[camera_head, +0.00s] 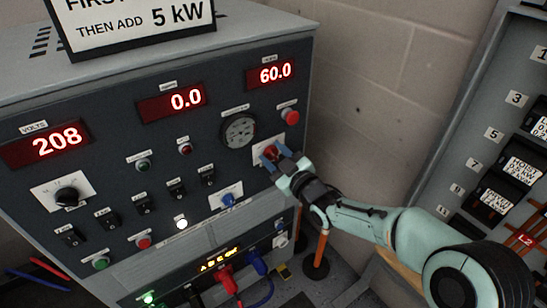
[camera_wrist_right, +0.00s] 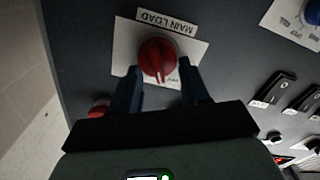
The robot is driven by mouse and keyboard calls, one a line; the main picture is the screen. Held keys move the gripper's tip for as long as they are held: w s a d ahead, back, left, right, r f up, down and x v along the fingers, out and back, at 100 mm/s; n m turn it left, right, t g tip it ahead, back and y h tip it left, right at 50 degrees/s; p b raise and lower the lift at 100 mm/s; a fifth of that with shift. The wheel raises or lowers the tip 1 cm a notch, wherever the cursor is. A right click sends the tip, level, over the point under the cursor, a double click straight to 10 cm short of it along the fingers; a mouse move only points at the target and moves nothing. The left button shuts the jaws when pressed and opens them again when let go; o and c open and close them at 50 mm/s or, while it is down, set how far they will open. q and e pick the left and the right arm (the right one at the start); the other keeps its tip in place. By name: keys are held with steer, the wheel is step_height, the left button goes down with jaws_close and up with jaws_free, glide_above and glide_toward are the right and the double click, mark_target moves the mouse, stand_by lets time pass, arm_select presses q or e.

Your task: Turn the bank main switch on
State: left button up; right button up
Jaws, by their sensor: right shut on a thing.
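The main switch is a red rotary knob (camera_wrist_right: 158,55) on a white plate labelled MAIN LOAD. The label appears upside down in the right wrist view. The knob also shows in the head view (camera_head: 270,152) on the right part of the grey panel (camera_head: 215,115). My right gripper (camera_head: 276,158) is at this knob, its two dark fingers (camera_wrist_right: 161,84) on either side of it, shut on it. The fingers hide part of the knob's sides. I cannot read which position the knob points to. My left gripper is not in view.
Red displays read 208, 0.0 and 60.0 (camera_head: 270,74). A red button (camera_head: 290,116) sits just above the knob, and a blue knob (camera_head: 228,200) lower left. Red and blue plugs (camera_head: 225,278) are below. A breaker rack (camera_head: 505,180) stands at right.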

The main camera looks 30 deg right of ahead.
steer(key=m, duration=0.2)
steer(key=shift+d+m, duration=0.2)
steer(key=shift+m, duration=0.2)
steer(key=m, duration=0.2)
steer(key=shift+d+m, duration=0.15)
steer(key=shift+m, duration=0.25)
steer(key=m, duration=0.3)
steer(key=shift+d+m+p, duration=0.2)
steer(key=shift+m+p, duration=0.1)
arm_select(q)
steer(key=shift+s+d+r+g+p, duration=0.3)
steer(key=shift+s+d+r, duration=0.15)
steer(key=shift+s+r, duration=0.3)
arm_select(e)
steer(key=shift+d+f+m, duration=0.1)
steer(key=shift+d+m, duration=0.1)
steer(key=shift+m, duration=1.5)
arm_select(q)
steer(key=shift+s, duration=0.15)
arm_select(e)
steer(key=o, duration=1)
steer(key=shift+o, duration=0.2)
